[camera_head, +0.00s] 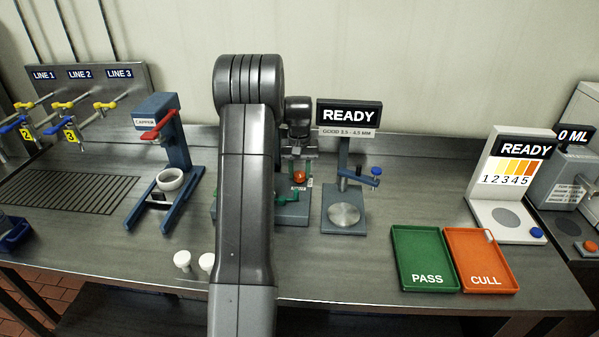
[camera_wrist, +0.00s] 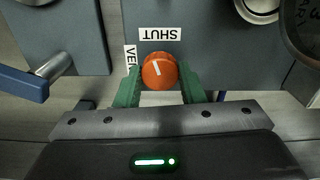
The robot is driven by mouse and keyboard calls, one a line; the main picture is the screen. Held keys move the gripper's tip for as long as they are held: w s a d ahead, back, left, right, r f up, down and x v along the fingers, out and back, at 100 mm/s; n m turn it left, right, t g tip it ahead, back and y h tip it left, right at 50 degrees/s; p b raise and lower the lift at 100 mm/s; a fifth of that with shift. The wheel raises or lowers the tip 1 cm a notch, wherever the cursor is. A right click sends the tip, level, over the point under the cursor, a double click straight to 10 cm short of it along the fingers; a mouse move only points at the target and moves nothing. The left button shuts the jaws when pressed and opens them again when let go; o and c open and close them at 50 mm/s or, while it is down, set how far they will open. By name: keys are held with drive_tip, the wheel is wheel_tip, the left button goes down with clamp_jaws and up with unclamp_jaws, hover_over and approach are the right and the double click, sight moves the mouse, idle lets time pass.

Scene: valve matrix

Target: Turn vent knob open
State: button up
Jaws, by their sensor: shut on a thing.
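The round orange vent knob (camera_wrist: 159,71) sits on a grey panel in the wrist view. Its white pointer line points up in that picture, tilted slightly left, near the upside-down SHUT label (camera_wrist: 159,33). A second label (camera_wrist: 131,57), left of the knob, is partly hidden and shows "VE". My gripper (camera_wrist: 160,86) has its green fingers on both sides of the knob, shut on it.
A gauge stand with a READY sign (camera_head: 349,115) and round plate stands just right. Green PASS (camera_head: 398,262) and orange CULL (camera_head: 453,262) trays lie further right. A capper (camera_head: 170,150) stands left. Two white caps (camera_head: 183,261) lie near the front edge.

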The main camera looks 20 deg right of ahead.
sight(299, 174)
drive_tip(key=n, duration=0.7)
drive_tip(key=shift+b, duration=0.3)
drive_tip(key=n, duration=0.4)
drive_tip(key=shift+n, duration=1.6)
drive_tip(key=o, duration=1)
wheel_tip(299, 174, up, 14)
drive_tip(key=shift+f+b, duration=0.1)
drive_tip(key=shift+b, duration=0.75)
